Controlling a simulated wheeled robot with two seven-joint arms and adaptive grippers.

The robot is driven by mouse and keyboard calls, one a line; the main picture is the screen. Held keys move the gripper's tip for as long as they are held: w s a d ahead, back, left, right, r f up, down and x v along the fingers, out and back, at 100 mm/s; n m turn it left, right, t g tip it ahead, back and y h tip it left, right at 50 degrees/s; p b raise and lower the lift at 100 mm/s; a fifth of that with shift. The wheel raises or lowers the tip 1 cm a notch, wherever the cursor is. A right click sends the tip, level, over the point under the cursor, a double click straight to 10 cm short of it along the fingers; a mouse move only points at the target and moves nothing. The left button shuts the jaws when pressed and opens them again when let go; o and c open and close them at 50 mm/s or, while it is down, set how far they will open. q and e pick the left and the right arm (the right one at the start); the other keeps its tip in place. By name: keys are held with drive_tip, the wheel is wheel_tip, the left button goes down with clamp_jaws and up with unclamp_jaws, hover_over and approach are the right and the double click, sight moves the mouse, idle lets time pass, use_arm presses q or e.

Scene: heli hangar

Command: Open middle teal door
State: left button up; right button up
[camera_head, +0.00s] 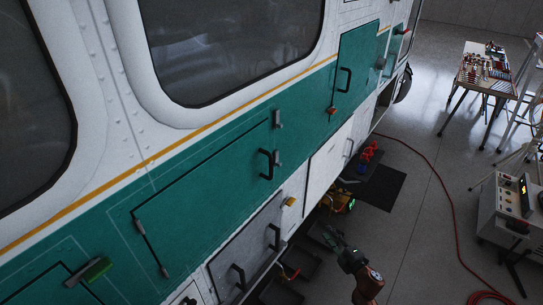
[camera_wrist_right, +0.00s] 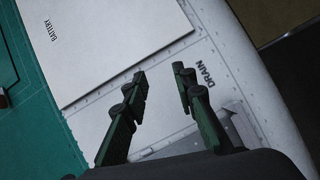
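The middle teal door (camera_head: 205,185) is a large panel on the aircraft's side in the head view. It lies flush and looks closed. Its black handle (camera_head: 266,164) is near its right edge, with small grey latches beside it. My right gripper (camera_head: 331,238) is low and to the right of this door, apart from its handle. In the right wrist view its two fingers (camera_wrist_right: 160,80) are spread, with nothing between them. They are in front of a white panel marked BATTERY (camera_wrist_right: 110,35) and the word DRAIN. My left gripper does not show.
Grey panels with handles lie below. A tool table (camera_head: 486,70), a grey console (camera_head: 508,205) and a red hose (camera_head: 440,175) are on the right. Floor between is open.

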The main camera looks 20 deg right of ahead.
sight(271, 176)
drive_tip(key=a+r+n+y+p, duration=0.1)
drive_tip(key=a+r+n+y, duration=0.25)
drive_tip(key=r, duration=0.75)
drive_tip(key=w+a+r+n+y, duration=0.1)
drive_tip(key=a+r+n+y, duration=0.3)
drive_tip(key=r, duration=0.6)
drive_tip(key=a+r+n+p, duration=0.1)
drive_tip(key=a+r+n, duration=0.1)
drive_tip(key=r+n, duration=0.65)
drive_tip(key=s+a+r+n+g+y+p, duration=0.1)
drive_tip(key=s+a+r+n+g+y, duration=0.1)
drive_tip(key=s+a+r+n, duration=0.6)
drive_tip(key=s+a+r+n+g+y+p, duration=0.1)
drive_tip(key=a+r+n+g+p, duration=0.2)
drive_tip(key=r, duration=0.9)
drive_tip(key=shift+n, duration=0.8)
drive_tip(key=shift+p+x, duration=0.75)
drive_tip(key=shift+x, duration=3.15)
drive_tip(key=shift+s+a, duration=0.25)
drive_tip(key=shift+c, duration=0.5)
clamp_jaws()
